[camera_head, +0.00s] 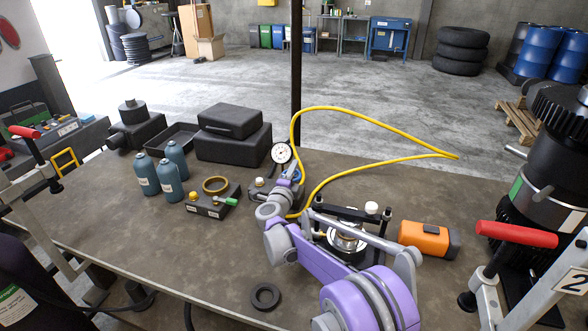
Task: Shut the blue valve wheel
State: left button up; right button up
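A small patch of blue, which looks like the blue valve wheel (301,172), shows just right of the pressure gauge (281,153) on the workbench. Most of it is hidden behind my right gripper (293,174). My purple and grey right arm reaches in from the lower right, and its gripper is at the wheel. It is too small and too covered to tell whether the fingers touch the wheel or are closed on it. A yellow hose (375,118) loops from beside the gauge to the right. My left gripper is not in view.
Blue-grey bottles (147,175), a block with a brass ring (209,205) and black cases (233,143) stand left of the gauge. An orange box (424,238) and a red-handled clamp (515,235) are right. A black ring (265,297) lies near the front edge.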

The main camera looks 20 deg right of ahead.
jog(key=shift+w+d, duration=0.1)
jog(key=shift+w, duration=0.05)
grip_shut()
jog(key=shift+m+h, duration=0.3)
jog(key=shift+h, duration=0.1)
jog(key=shift+m+g+h+b, duration=0.3)
jog(key=shift+m+g+h, duration=0.2)
jog(key=shift+g+h, duration=0.2)
jog(key=shift+s+d+m+g+h, duration=0.2)
jog(key=shift+s+m+g+h, duration=0.05)
jog(key=shift+m+g+h, duration=0.5)
jog(key=m+g+h, duration=0.2)
jog(key=shift+s+d+g, duration=0.2)
jog(key=shift+g, duration=0.15)
jog(key=shift+s+d+m+g+h+p, duration=0.1)
jog(key=shift+s+m+g+h+p, duration=0.1)
jog(key=shift+m+g+h+p, duration=0.4)
jog(key=shift+s+d+m+g+h+p, duration=0.15)
jog(key=shift+m+g+h, duration=0.2)
jog(key=shift+m+g, duration=0.55)
jog(key=shift+g, duration=0.3)
